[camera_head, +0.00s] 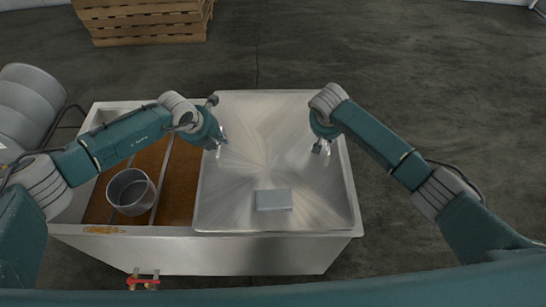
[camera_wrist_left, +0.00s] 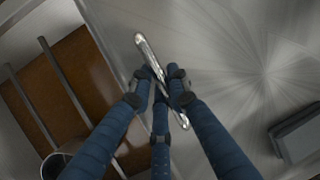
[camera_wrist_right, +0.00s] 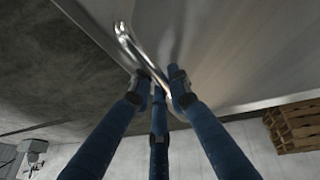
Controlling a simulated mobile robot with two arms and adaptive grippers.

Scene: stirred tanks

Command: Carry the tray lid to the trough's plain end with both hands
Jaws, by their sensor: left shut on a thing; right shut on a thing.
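The tray lid (camera_head: 240,180) is a large flat brushed-metal sheet lying over the right part of the trough (camera_head: 200,255) in the head view. My left gripper (camera_head: 219,143) is at the lid's left side, its fingers shut on a shiny bar handle, which shows in the left wrist view (camera_wrist_left: 148,52). My right gripper (camera_head: 323,150) is at the lid's right side, shut on a similar handle (camera_wrist_right: 128,40) in the right wrist view. Whether the lid touches the trough's rim cannot be told. A grey rectangular block (camera_head: 273,200) sits on the lid near its front edge.
The trough's left part is open, with brown liquid or floor (camera_head: 150,165), thin rails, and a metal pot (camera_head: 130,191). A red valve (camera_head: 143,281) sticks out at the front. Grey drums (camera_head: 28,100) stand at left, wooden pallets (camera_head: 145,20) behind. Floor at right is clear.

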